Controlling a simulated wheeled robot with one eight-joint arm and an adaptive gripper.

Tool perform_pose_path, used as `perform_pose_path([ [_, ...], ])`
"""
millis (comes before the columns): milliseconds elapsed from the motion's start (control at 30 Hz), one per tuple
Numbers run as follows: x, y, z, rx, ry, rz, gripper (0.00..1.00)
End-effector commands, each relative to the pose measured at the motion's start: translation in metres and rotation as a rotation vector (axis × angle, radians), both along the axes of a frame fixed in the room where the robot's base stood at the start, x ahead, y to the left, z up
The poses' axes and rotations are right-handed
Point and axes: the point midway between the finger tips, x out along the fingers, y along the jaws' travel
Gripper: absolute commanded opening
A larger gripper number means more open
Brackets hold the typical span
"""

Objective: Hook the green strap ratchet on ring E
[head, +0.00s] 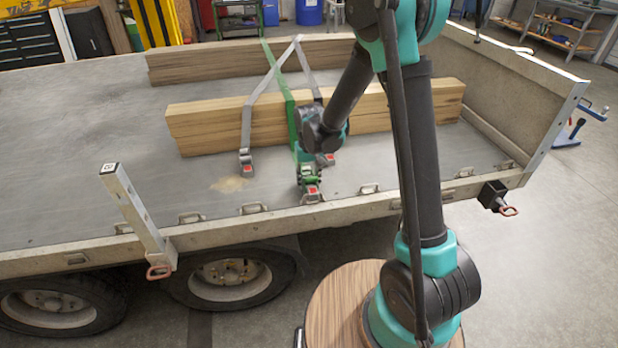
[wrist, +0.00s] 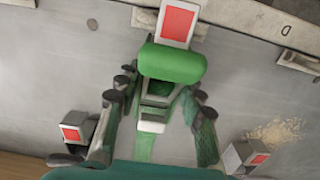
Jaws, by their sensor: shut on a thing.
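The green strap ratchet (head: 309,178) hangs over the trailer bed near its front edge. In the wrist view, the ratchet (wrist: 172,64) sits between the two fingers of my gripper (wrist: 160,108), which is shut on it. Its white end plate with a red square (wrist: 178,22) points at the edge rail and overlaps a metal ring (wrist: 146,18). I cannot tell if the hook is in that ring. No letter E is readable; a letter D (wrist: 286,30) marks the rail to the right in the wrist view. The green strap (head: 283,82) runs back over the timber.
Two grey strap ratchets stand either side, the left one (head: 246,161) and the right one (head: 326,160). Timber stacks (head: 205,128) lie behind. More rings line the rail, including one to the left (head: 254,208) and one to the right (head: 369,189). A post (head: 135,208) rises at the left edge.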

Motion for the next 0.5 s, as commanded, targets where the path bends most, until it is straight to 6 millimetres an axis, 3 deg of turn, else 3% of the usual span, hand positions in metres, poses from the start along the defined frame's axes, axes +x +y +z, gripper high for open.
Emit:
perform_pose_path([
  [400,-0.0002,-0.0001,-0.0029,0.000,0.000,0.000,0.00],
  [433,-0.0002,-0.0001,-0.0029,0.000,0.000,0.000,0.42],
  [500,-0.0002,-0.0001,-0.0029,0.000,0.000,0.000,0.50],
])
